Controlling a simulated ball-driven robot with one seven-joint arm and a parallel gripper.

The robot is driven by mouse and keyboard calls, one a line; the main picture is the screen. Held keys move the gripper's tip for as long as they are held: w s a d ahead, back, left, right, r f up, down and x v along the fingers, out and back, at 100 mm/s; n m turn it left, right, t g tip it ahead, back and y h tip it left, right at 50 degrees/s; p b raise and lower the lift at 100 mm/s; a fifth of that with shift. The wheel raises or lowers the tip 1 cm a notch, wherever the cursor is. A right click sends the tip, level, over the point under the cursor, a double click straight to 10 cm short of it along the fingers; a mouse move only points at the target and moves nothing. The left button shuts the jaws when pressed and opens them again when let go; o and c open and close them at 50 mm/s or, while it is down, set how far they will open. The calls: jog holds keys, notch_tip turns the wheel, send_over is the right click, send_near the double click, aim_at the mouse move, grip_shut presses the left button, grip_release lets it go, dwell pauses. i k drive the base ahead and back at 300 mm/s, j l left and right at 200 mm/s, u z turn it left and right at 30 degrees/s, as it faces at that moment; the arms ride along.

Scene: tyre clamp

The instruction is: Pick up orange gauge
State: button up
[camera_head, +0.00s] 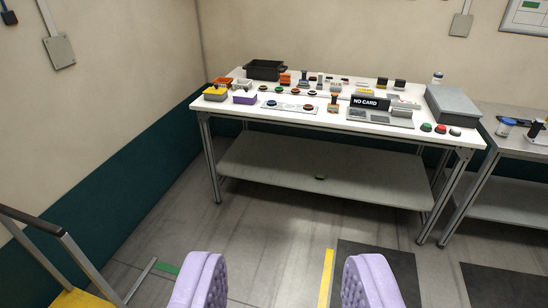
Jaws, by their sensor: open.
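My gripper (285,270) shows at the bottom as two lilac padded fingers, wide apart with only floor between them. It is far in front of the white-topped table (320,122) and touches nothing on it. Several small orange things stand on the table. One is an upright orange block (285,79) near the back, right of the black bin. Another is a small orange-brown upright piece (333,103) near the middle. They are too small to tell which is the orange gauge.
A black bin (265,70), orange tray (222,81), purple tray (244,98), "NO CARD" display (370,103) and grey box (453,106) stand on the table. A second table (515,147) is at right. A railing (60,255) is at left. The floor before the table is clear.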

aim_at(333, 107)
jog(key=i+j, duration=0.1)
jog(key=i, duration=0.8)
jog(key=i+j, duration=0.1)
jog(key=i, duration=0.8)
